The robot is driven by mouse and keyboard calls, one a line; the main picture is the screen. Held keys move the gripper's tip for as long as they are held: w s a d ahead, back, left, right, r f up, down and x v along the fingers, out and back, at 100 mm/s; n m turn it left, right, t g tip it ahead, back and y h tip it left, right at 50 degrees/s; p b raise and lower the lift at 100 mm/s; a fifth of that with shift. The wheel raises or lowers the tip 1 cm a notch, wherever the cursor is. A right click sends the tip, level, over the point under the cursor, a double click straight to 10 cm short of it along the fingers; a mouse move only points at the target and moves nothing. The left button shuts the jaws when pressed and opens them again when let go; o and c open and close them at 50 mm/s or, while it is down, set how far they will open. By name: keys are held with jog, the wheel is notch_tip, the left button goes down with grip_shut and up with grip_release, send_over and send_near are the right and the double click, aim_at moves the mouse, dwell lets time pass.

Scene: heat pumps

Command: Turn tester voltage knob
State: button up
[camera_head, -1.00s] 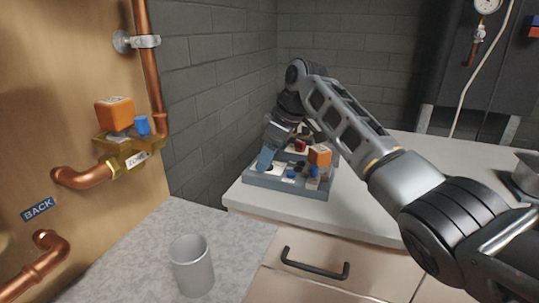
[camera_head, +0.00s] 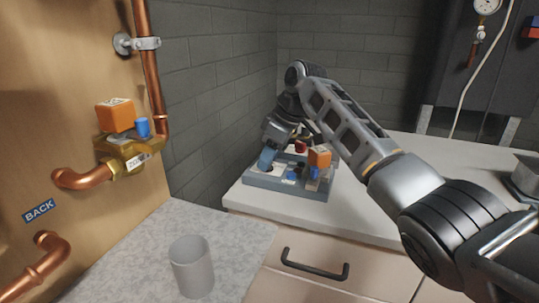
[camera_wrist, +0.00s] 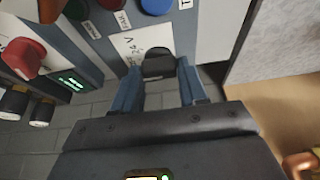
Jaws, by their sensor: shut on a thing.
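The tester (camera_head: 262,181) is a grey-blue box with a pale panel on the counter below my arm. In the wrist view its panel edge (camera_wrist: 93,38) runs along the top left. A black voltage knob (camera_wrist: 158,63) stands on the pale panel beside a "24 V" label (camera_wrist: 143,46). My gripper (camera_wrist: 158,76) has its two blue fingers on either side of the knob, shut on it. In the head view my gripper (camera_head: 267,158) is at the tester's left end, and the knob is hidden there.
A grey cup (camera_head: 192,268) stands front left. Copper pipes (camera_head: 150,70) run along the wooden panel at left.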

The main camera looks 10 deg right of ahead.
jog(key=shift+r, duration=0.15)
jog(key=m+p, duration=0.2)
jog(key=p, duration=0.1)
jog(key=shift+s+a+r+t+p, duration=0.1)
jog(key=shift+r+t+p, duration=0.1)
jog(key=shift+t+p, duration=0.15)
jog(key=shift+m+t+h+p, duration=0.25)
jog(key=shift+m+h+p, duration=0.25)
jog(key=shift+m+p, duration=0.5)
jog(key=m+h+p, duration=0.1)
jog(key=m+p, duration=0.1)
jog(key=p, duration=0.1)
jog(key=shift+f+m+t, duration=0.1)
jog(key=shift+m+t, duration=0.2)
jog(key=shift+m, duration=0.1)
jog(key=shift+a+f+m+h+p, duration=0.1)
jog(key=shift+m+h+p, duration=0.2)
jog(key=shift+m+p, duration=0.6)
jog(key=shift+f, duration=0.1)
jog(key=o, duration=1.1)
jog(key=shift+c, duration=0.2)
